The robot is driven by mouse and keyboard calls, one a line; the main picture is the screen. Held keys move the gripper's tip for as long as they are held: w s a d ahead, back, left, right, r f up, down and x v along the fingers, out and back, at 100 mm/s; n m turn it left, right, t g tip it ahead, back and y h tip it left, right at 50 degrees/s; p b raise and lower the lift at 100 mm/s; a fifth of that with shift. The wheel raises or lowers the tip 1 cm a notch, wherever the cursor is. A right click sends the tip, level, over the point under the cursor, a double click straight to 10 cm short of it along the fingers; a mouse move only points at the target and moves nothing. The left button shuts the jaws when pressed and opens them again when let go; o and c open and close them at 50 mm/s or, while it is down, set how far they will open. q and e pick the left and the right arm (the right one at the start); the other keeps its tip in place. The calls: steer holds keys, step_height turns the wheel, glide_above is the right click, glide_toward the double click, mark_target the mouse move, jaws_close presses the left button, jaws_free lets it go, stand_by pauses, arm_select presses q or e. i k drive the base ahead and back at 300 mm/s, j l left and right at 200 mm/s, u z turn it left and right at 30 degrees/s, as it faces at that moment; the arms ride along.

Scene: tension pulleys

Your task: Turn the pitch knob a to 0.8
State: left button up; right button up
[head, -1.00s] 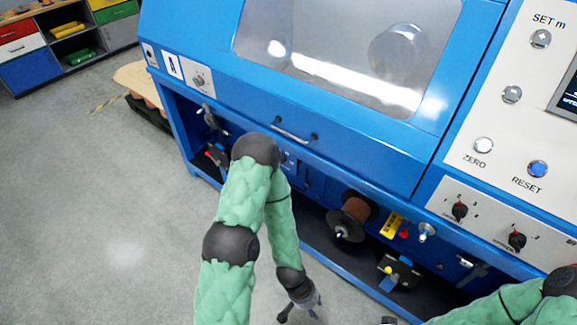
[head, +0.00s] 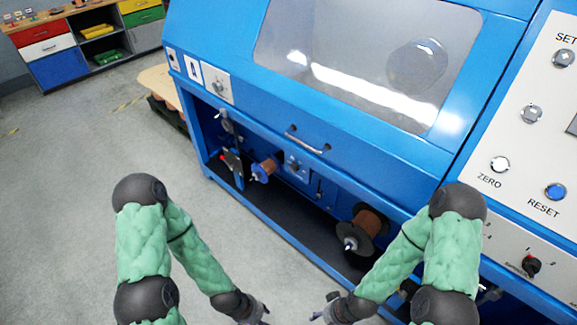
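In the head view a black rotary knob with a red mark (head: 531,266) sits on the white control panel (head: 505,240) at lower right. A scale surrounds it; its label is too small to read, so I cannot tell whether it is pitch knob a. My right arm covers the panel to its left, where the other knob is hidden. My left gripper (head: 263,313) and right gripper (head: 321,312) are low at the bottom edge, apart from the panel and touching nothing visible. Their finger openings are not clear.
The blue machine (head: 365,150) has a windowed cover with a handle (head: 307,143). Below are a brown spool (head: 368,225) and a smaller spool (head: 265,168). ZERO (head: 500,164) and RESET (head: 555,192) buttons are above the knob. Grey floor at left is free.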

mark_target(294, 168)
steer(key=i+j, duration=0.15)
steer(key=j, duration=0.2)
steer(key=i+j+z, duration=0.1)
steer(key=j, duration=0.25)
steer(key=i+j, duration=0.15)
steer(key=j, duration=0.25)
steer(key=i+j, duration=0.15)
steer(key=j, duration=0.2)
steer(key=i+j+z, duration=0.1)
steer(key=j, duration=0.3)
steer(key=i+j, duration=0.15)
steer(key=j, duration=0.2)
steer(key=i+j+z, duration=0.1)
steer(key=j, duration=0.3)
